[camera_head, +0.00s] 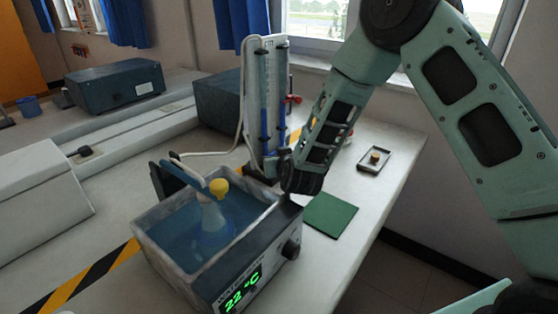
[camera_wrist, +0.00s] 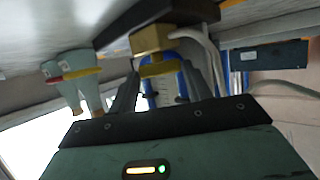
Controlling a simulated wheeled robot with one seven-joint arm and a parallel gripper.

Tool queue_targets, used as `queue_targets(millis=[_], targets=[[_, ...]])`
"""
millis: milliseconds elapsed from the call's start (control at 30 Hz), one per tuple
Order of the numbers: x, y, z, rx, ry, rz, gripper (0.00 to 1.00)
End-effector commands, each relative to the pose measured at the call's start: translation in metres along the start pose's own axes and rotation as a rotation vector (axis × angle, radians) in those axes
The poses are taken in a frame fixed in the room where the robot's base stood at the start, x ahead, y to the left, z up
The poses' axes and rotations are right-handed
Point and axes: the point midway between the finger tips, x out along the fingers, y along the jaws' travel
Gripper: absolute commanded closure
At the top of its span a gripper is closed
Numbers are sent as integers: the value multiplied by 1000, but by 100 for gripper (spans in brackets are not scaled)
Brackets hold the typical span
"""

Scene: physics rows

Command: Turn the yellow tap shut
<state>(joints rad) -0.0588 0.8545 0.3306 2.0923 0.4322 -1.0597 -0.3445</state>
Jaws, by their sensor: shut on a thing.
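My gripper (camera_wrist: 158,85) comes down behind the water bath, at the foot of the glass apparatus, in the head view, where its fingertips are hard to make out. In the wrist view its two dark fingers stand on either side of the yellow tap (camera_wrist: 157,69), shut on it. A brass-coloured block (camera_wrist: 151,40) sits directly beyond the tap. Blue-edged tubing shows behind it. In the head view the tap cannot be made out near the gripper. The glass apparatus (camera_head: 264,92) has upright tubes with blue liquid on a white backboard.
The water bath (camera_head: 236,258) reads 22 °C and holds a flask with a yellow stopper (camera_head: 219,186). A green mat (camera_head: 331,216) lies to the right. A small tray (camera_head: 374,159) with a cork-like piece stands farther back. A pale hose (camera_head: 241,100) hangs beside the apparatus.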

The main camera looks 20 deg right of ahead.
Motion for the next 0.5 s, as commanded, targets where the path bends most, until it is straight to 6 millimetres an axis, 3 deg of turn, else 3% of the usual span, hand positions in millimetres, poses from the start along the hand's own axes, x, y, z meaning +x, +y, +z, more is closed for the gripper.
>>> queue_targets(millis=[367, 400, 467, 500], targets=[[0, 0, 0, 2, 0, 6, 74], [0, 0, 0, 2, 0, 6, 45], [0, 0, 0, 2, 0, 5, 29], [0, 0, 0, 2, 0, 5, 29]])
